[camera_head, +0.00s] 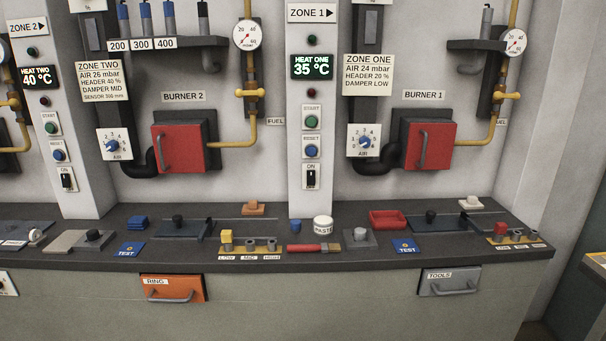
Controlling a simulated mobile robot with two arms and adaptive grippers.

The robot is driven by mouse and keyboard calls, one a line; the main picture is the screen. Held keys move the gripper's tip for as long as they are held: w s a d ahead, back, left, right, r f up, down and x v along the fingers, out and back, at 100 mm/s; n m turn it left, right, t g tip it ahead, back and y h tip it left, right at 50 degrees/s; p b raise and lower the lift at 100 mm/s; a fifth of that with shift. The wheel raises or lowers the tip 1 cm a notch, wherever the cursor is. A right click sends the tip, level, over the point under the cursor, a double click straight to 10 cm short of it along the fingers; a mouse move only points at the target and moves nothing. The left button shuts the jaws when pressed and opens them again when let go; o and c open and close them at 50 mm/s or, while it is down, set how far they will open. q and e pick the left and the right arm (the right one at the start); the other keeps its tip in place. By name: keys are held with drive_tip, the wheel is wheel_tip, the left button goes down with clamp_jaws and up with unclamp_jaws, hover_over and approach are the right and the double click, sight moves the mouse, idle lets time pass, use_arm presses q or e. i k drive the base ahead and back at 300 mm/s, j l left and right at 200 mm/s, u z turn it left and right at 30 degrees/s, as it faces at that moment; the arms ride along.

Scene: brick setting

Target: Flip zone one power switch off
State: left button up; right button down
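The zone one power switch (311,180) is a small black switch on a white plate marked ON, low on the white pillar (326,95) in the middle of the head view. The pillar carries a ZONE 1 sign (311,13) with an arrow pointing right. The switch's lever is too small to tell its position surely. A green-lit display (312,67) above reads HEAT ONE 35 °C. Neither of my grippers is in view.
A similar ON switch (67,179) is on the ZONE 2 pillar at left. START (311,123) and RESET (312,151) buttons sit above the zone one switch.

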sight(311, 173)
drive_tip(key=i+j, duration=0.25)
drive_tip(key=i, duration=0.25)
drive_tip(key=i+j, duration=0.2)
drive_tip(key=i, duration=0.3)
drive_tip(key=i+j, duration=0.25)
drive_tip(key=i, duration=0.25)
